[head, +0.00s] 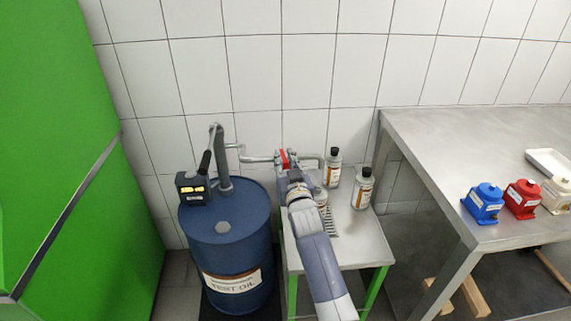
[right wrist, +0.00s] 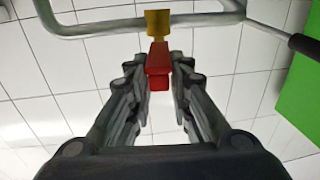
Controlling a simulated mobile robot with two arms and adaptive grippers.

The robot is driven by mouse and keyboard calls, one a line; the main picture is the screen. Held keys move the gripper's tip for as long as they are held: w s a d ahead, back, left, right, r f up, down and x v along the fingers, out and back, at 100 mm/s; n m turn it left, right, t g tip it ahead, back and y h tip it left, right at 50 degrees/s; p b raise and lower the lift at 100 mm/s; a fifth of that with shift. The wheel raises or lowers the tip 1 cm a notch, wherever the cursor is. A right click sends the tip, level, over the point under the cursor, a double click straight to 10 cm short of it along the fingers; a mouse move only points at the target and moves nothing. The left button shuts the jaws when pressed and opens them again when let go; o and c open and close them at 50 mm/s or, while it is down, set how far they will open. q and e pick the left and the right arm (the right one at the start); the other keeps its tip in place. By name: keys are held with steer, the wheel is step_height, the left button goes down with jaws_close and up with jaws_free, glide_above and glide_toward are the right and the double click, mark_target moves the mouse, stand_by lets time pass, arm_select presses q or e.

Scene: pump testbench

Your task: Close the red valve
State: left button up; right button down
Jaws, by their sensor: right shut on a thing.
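The red valve (head: 285,158) sits on the grey pipe between the oil drum and the small table. In the right wrist view its red handle (right wrist: 158,62) lies between the fingers, below a brass-coloured body (right wrist: 158,22) on the pipe (right wrist: 90,28). My right gripper (head: 288,172) reaches up to the valve from the front and is shut on the red handle; its fingers (right wrist: 158,74) flank the handle in the right wrist view. In the head view the gripper and arm hide part of the valve. My left gripper is not in view.
A blue test oil drum (head: 232,240) with a black meter (head: 193,188) stands left of the small table (head: 358,246). Two bottles, one behind (head: 333,170) and one in front (head: 363,190), stand right of the gripper. A bench (head: 440,135) holds several coloured pumps.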

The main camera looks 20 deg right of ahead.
steer(key=shift+r, duration=0.15)
steer(key=c, duration=1.7)
jaws_free()
steer(key=shift+o, duration=0.7)
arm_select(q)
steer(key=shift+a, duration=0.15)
arm_select(e)
steer(key=s+a, duration=0.1)
steer(key=s, duration=1)
steer(key=shift+s, duration=0.4)
